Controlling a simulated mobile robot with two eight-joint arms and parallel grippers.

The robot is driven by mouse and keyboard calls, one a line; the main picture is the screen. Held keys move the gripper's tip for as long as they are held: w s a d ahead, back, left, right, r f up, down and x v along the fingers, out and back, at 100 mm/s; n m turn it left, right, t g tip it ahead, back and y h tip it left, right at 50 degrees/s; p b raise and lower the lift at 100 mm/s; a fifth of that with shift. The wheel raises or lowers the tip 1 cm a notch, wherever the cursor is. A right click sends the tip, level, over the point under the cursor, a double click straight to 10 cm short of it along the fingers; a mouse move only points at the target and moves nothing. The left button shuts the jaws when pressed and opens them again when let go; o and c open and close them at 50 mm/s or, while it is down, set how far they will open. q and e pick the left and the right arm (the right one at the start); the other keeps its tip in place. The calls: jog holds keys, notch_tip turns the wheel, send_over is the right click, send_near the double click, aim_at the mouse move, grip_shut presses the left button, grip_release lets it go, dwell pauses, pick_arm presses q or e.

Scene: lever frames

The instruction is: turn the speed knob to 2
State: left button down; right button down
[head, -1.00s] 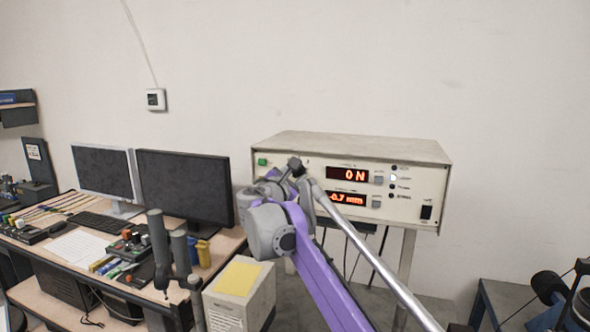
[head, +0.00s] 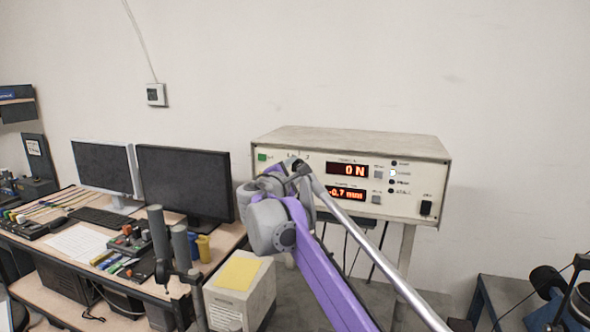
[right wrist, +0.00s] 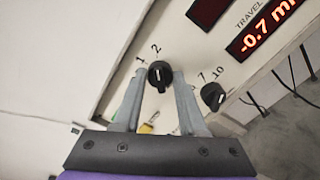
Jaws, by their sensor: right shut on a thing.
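The control box (head: 340,142) with red displays stands in front of the wall in the head view. In the right wrist view a black knob (right wrist: 159,76) sits on its front panel, with the marks 1 and 2 beside it. My right gripper (right wrist: 160,80) is shut on this knob, one finger on each side. In the head view my right gripper (head: 298,166) is at the left part of the panel, and my arm hides most of the knob area. My left gripper is not in view.
A second black knob (right wrist: 212,96), marked 7 and 10, is close to the right finger. A desk with two monitors (head: 184,184) stands at left. A pale box with a yellow sheet (head: 238,273) is below my arm.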

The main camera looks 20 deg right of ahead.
jog(key=shift+c, duration=2.3)
grip_release()
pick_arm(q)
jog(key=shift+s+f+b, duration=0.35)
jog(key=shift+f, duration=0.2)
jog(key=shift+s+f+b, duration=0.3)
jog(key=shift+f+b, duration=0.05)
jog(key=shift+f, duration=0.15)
pick_arm(e)
jog(key=v, duration=1.1)
jog(key=shift+w, duration=0.1)
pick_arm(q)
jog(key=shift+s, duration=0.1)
